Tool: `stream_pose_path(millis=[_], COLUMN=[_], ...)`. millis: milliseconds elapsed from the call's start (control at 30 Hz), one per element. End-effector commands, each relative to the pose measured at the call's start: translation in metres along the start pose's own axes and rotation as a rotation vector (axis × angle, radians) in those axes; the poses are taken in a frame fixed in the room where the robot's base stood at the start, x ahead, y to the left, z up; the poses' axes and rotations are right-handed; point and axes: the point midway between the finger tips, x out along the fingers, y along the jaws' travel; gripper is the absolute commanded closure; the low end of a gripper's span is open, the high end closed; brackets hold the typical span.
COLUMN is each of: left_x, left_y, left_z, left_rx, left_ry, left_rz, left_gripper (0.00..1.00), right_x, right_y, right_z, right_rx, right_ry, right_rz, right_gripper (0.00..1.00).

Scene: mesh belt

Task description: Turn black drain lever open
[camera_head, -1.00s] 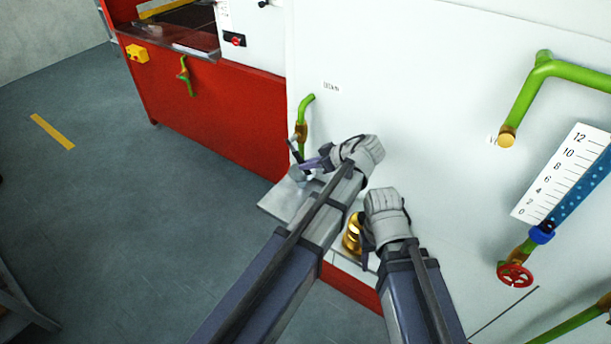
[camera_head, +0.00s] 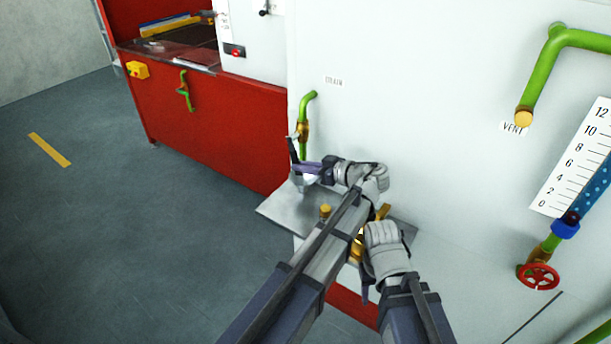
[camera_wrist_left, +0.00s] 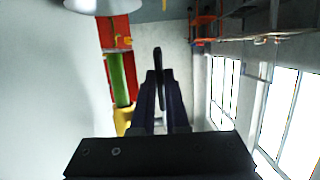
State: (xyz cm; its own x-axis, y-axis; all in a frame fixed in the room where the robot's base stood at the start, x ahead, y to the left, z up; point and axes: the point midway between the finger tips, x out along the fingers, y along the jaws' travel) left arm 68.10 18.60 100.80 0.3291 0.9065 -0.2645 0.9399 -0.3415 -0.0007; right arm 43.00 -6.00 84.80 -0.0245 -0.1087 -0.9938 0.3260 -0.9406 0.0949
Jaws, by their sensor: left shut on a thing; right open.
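A green drain pipe (camera_head: 306,108) comes out of the white panel and runs down into a brass valve body (camera_head: 303,132). The black lever (camera_head: 292,149) is beside and below the brass body, long and steep, slightly tilted. My left gripper (camera_head: 299,167) reaches it from the right and is shut on it, its jaws at the lever's lower part. In the left wrist view the black lever (camera_wrist_left: 157,66) stands between the two dark fingers, with the green pipe (camera_wrist_left: 122,78) to the left. My right gripper (camera_head: 364,288) is open, lower right, with its fingers partly hidden.
A grey metal shelf (camera_head: 277,208) juts out under the valve. Brass fittings (camera_head: 325,210) show around my left forearm. To the right are a red handwheel (camera_head: 538,278), a gauge scale (camera_head: 570,165) and a green vent pipe (camera_head: 541,75).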

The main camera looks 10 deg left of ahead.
Motion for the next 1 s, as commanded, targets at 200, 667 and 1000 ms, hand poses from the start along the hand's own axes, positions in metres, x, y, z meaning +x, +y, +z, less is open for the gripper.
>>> stream_pose_path(millis=[200,667,1000], left_x=[0.0054,0.0057,0.0056], left_y=[-0.0005,-0.0004,-0.0002], left_z=[0.0034,0.0012,0.0014], left_rx=[-0.001,-0.001,0.000], left_ry=[0.057,0.076,0.075], left_rz=[-0.001,-0.001,0.000], left_gripper=[1.00,1.00,0.59], right_x=[0.0169,0.0188,0.0188], right_y=[-0.0016,-0.0018,-0.0018], right_z=[-0.0010,-0.0011,-0.0011], right_rx=[0.000,0.000,0.000], right_ry=[0.000,0.000,0.000], right_rz=[0.000,0.000,0.000], right_gripper=[0.50,0.50,0.50])
